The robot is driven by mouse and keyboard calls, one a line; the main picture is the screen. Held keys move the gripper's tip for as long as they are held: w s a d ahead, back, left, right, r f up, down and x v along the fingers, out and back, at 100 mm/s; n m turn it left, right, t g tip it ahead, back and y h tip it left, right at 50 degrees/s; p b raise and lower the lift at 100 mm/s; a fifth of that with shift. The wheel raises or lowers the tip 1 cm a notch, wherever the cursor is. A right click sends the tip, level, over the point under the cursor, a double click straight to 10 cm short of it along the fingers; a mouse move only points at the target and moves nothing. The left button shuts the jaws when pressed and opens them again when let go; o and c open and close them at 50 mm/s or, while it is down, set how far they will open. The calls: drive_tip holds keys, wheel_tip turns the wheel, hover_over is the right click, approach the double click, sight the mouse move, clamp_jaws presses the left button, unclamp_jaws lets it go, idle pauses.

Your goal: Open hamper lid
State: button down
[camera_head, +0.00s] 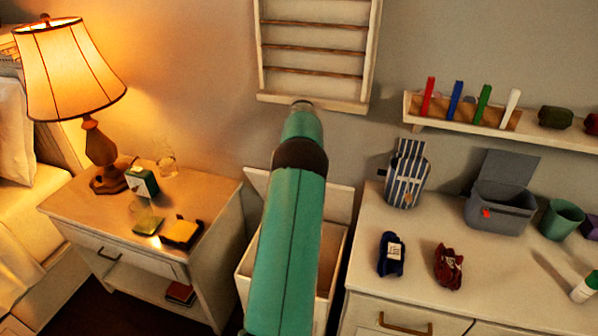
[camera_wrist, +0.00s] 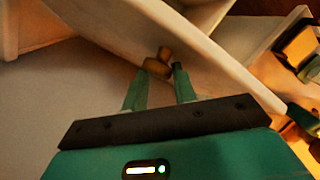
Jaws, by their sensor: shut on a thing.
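The white hamper (camera_head: 333,262) stands between the nightstand and the dresser in the head view, largely hidden behind my green arm. Its lid (camera_head: 338,200) is raised at the back, with parts showing on both sides of my arm, and the hamper's open top shows. In the wrist view the lid (camera_wrist: 215,62) is a pale panel running diagonally, with a brown knob (camera_wrist: 157,67) on it. My gripper (camera_wrist: 160,80) is shut on the knob, one green finger on each side. My gripper's fingers are hidden in the head view.
A nightstand (camera_head: 90,205) with a lit lamp (camera_head: 70,75) and small items stands at left. A dresser (camera_head: 375,285) at right holds a striped bag (camera_head: 407,175), a grey open bin (camera_head: 500,205) and dark cloth bundles. A wall rack (camera_head: 315,98) and shelf (camera_head: 425,127) are behind.

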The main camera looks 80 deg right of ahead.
drive_tip(key=shift+s+f, duration=0.5)
drive_tip(key=shift+s, duration=0.25)
drive_tip(key=c, duration=1.1)
unclamp_jaws()
drive_tip(key=shift+s, duration=0.1)
drive_tip(key=shift+o, duration=0.2)
drive_tip(key=shift+r, duration=0.1)
drive_tip(key=shift+w+r, duration=0.1)
drive_tip(key=shift+w, duration=0.15)
drive_tip(key=shift+d, duration=0.1)
drive_tip(key=shift+w+r, duration=0.1)
drive_tip(key=shift+r, duration=0.25)
wheel_tip(320, 180, up, 7)
drive_tip(key=shift+d, duration=0.45)
drive_tip(key=shift+f, duration=0.1)
